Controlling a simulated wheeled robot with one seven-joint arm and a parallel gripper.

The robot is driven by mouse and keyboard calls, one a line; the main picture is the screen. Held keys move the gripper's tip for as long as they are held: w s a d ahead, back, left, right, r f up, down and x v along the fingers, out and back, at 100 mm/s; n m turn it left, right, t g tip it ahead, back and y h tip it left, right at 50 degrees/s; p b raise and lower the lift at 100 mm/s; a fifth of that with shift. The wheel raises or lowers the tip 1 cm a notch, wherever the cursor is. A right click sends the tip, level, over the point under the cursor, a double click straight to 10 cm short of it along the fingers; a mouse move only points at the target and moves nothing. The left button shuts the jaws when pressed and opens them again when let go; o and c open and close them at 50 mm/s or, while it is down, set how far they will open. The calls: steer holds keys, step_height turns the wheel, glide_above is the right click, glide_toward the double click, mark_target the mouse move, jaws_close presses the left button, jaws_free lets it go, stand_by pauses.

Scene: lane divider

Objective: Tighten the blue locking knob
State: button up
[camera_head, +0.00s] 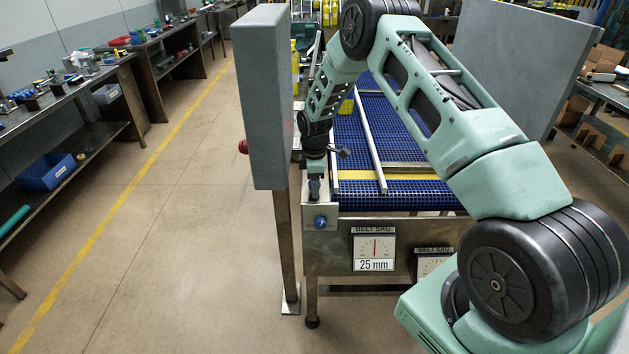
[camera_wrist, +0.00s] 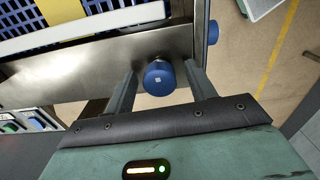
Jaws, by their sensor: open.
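The blue locking knob (camera_wrist: 159,78) sticks out from the steel front plate of the conveyor frame. In the head view it shows as a small blue disc (camera_head: 320,222) near the plate's left corner. My gripper (camera_wrist: 158,82) is open, with one finger on each side of the knob in the wrist view. I cannot tell whether either finger touches it. In the head view my gripper (camera_head: 314,190) hangs just above the knob, at the front left corner of the conveyor.
A second blue knob (camera_wrist: 213,32) is on the frame's side. The blue belt (camera_head: 400,190) lies behind the plate. A belt sag gauge (camera_head: 374,250) reads 25 mm. A grey upright panel (camera_head: 265,100) stands close left of my arm. Floor further left is clear.

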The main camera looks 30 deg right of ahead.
steer(key=c, duration=1)
steer(key=shift+o, duration=0.2)
steer(key=shift+m+b, duration=0.3)
steer(key=shift+b, duration=0.1)
steer(key=m+b, duration=0.2)
steer(key=shift+f+m, duration=0.15)
steer(key=shift+m, duration=0.15)
steer(key=m+b, duration=0.4)
steer(key=m, duration=0.1)
steer(key=m+b, duration=0.2)
steer(key=m, duration=0.4)
steer(key=shift+w, duration=0.1)
steer(key=shift+r+m+b, duration=0.15)
steer(key=shift+m+b, duration=0.05)
steer(key=shift+m, duration=0.9)
steer(key=shift+r+m+b, duration=0.15)
steer(key=shift+m+b, duration=0.05)
steer(key=shift+m, duration=0.9)
